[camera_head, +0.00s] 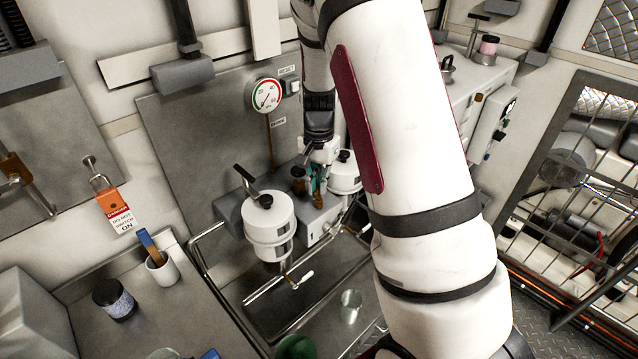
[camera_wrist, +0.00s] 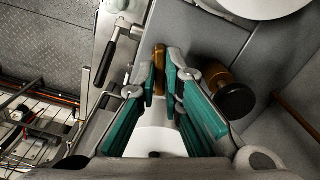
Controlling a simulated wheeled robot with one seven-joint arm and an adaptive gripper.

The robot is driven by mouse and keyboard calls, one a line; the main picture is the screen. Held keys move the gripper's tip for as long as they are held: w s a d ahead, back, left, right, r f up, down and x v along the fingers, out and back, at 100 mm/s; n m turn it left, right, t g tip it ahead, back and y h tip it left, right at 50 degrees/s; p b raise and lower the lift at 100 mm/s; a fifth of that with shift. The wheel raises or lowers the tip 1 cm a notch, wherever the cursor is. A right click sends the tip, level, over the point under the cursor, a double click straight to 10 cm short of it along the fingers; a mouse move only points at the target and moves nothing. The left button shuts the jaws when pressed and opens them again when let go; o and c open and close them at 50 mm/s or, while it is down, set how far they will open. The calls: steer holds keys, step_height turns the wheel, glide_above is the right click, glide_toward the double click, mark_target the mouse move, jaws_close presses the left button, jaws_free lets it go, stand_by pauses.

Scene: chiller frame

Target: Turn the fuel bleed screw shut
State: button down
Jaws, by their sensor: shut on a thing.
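The fuel bleed screw, a small brass piece (camera_wrist: 159,56), stands between my fingertips in the wrist view. My gripper (camera_wrist: 163,76) has teal pads and is shut on it. In the head view my gripper (camera_head: 318,178) reaches down to the grey filter block between two white canisters, and the screw is mostly hidden there. A thicker brass knob with a dark end (camera_wrist: 236,98) sits beside my fingers, apart from the grip. It also shows in the head view (camera_head: 298,173). How far the screw is turned cannot be told.
A white canister (camera_head: 269,228) with a black-handled lever stands left of my gripper; another (camera_head: 345,172) is just right. A dial gauge (camera_head: 266,95) is on the panel above.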

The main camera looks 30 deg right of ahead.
steer(key=shift+w+m, duration=0.1)
steer(key=shift+m, duration=1.8)
steer(key=shift+d, duration=0.1)
steer(key=c, duration=1.7)
jaws_free()
steer(key=shift+r, duration=0.1)
step_height(320, 180, up, 12)
steer(key=shift+f, duration=0.1)
